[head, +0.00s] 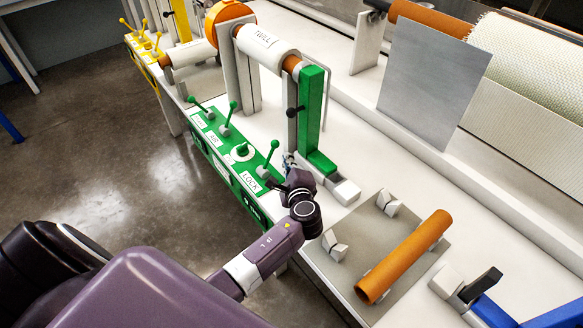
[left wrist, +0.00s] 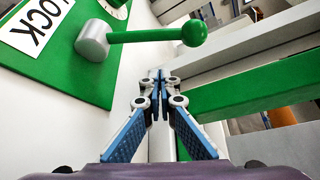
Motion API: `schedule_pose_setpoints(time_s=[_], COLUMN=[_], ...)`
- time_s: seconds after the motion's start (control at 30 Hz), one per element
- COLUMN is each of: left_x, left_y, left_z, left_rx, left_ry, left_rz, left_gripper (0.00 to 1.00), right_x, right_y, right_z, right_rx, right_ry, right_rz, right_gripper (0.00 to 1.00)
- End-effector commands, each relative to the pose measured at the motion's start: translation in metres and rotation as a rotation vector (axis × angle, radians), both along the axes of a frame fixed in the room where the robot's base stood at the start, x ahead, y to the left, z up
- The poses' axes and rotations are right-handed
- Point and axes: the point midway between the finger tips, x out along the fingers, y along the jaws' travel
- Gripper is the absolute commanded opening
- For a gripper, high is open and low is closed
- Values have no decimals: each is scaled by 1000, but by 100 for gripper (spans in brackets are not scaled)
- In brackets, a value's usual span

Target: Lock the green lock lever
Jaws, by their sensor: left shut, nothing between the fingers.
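The green lock lever (head: 269,159) has a round green knob and stands at the near end of the green control panel (head: 228,148), beside a LOCK label. In the left wrist view the lever (left wrist: 155,37) extends right from a grey cylindrical hub, with its knob at the right end. My left gripper (head: 287,162) is just right of the lever in the head view. In the left wrist view the left gripper (left wrist: 159,76) is shut and empty, its fingertips below the lever and apart from it in the picture. My right gripper is not in view.
A green upright post (head: 311,108) with a foot stands close right of the left gripper. An orange tube (head: 405,255) lies on a grey plate to the right. A white TWILL roll (head: 262,46) is behind. More levers stand along the green panel.

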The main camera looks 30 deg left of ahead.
Motion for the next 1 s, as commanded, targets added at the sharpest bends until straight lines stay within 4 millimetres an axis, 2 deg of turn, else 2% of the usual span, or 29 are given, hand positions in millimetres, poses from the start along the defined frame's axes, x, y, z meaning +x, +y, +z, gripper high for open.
schedule_pose_setpoints(time_s=[0.03,0.3,0.73,1.0], left_x=[-10,-27,-28,-31], left_y=[4,15,16,18], left_z=[9,18,17,18], left_rx=[1,1,-1,-20], left_ry=[5,3,0,-47], left_rz=[-1,-2,-2,-2], left_gripper=[0,0,0,0], right_x=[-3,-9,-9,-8], right_y=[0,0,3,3], right_z=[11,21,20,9], right_rx=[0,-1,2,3], right_ry=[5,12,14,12], right_rz=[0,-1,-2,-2], right_gripper=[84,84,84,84])
